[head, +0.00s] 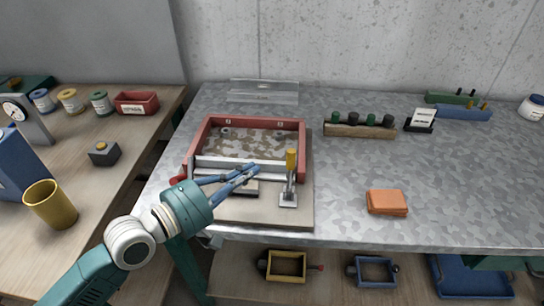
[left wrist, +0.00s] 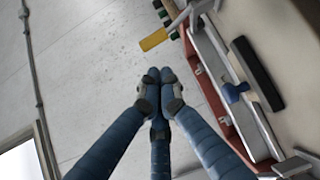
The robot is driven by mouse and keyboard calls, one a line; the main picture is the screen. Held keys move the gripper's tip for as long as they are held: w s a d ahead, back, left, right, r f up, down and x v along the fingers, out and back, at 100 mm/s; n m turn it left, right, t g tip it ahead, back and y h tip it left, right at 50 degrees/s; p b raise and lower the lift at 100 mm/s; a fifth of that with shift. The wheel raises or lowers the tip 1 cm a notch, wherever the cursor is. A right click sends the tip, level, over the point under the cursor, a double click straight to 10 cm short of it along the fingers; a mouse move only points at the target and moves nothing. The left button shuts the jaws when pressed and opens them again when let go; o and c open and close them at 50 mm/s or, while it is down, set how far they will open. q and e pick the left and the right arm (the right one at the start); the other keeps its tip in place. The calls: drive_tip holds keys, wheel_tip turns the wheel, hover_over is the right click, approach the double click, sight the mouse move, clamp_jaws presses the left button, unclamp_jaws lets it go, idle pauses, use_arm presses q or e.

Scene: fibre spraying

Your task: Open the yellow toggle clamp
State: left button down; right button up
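The yellow toggle clamp (head: 291,160) stands on the board at the right front of the red frame, its yellow handle upright above a grey metal base. In the left wrist view its yellow handle (left wrist: 153,40) is above and apart from my fingertips. My left gripper (head: 252,172) reaches in from the left over the front bar of the frame, with its tips a little left of the handle. In the left wrist view its blue fingers (left wrist: 160,82) are drawn together at the tips, with nothing visible between them. My right gripper is not in view.
The red frame (head: 255,121) holds a mottled sheet. A dark bar (left wrist: 257,74) lies near the frame. An orange block (head: 386,202) is to the right; a wooden rack (head: 358,131) stands behind. The metal table (head: 450,180) is clear at right. A brass cup (head: 50,204) is left.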

sight(290, 168)
use_arm(q)
drive_tip(key=p+x, duration=0.1)
drive_tip(key=x, duration=0.9)
drive_tip(key=shift+p, duration=0.4)
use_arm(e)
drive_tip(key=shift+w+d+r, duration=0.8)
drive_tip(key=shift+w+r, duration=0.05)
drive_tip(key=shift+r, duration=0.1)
use_arm(q)
drive_tip(key=shift+f, duration=0.1)
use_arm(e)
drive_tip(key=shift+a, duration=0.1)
